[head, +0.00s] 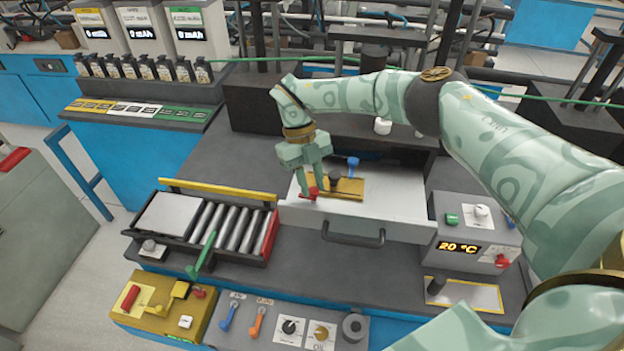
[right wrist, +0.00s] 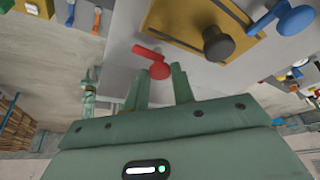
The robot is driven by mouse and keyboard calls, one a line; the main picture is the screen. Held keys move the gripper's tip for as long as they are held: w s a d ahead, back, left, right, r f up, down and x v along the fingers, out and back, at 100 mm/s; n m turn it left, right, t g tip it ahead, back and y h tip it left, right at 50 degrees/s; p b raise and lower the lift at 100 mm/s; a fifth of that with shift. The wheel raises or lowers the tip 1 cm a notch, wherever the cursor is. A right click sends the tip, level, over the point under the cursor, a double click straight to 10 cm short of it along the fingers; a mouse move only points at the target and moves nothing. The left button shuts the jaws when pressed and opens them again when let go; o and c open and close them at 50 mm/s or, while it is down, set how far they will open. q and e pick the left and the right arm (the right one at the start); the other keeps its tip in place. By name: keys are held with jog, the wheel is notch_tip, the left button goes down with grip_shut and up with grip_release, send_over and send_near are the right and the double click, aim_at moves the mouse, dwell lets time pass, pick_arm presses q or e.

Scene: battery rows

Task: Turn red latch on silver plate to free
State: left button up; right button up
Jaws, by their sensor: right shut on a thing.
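The silver plate (head: 405,208) is a pale flat panel with a dark handle on its front. The red latch (head: 308,194) sits near its left end, beside a brass plate (head: 351,188) with a dark knob. My right gripper (head: 314,187) reaches down from above onto the red latch and is shut on it, partly hiding it. In the right wrist view, the red latch (right wrist: 152,61) shows a round head and a short arm at the fingertips (right wrist: 168,72). A blue latch (head: 353,163) stands behind the brass plate. My left gripper is not in view.
A roller tray (head: 165,214) with a green lever lies to the left. A grey box reading 20 °C (head: 464,247) stands to the right. A yellow box (head: 150,300) and a switch panel (head: 265,323) line the front. My right arm covers much of the right side.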

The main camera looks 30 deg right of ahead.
jog(key=shift+n, duration=0.5)
jog(key=o, duration=1)
jog(key=b+v, duration=0.1)
jog(key=v, duration=1.5)
jog(key=shift+a+r+b, duration=0.2)
jog(key=shift+a+b, duration=0.1)
jog(key=shift+b, duration=0.05)
jog(key=shift+s+f, duration=0.15)
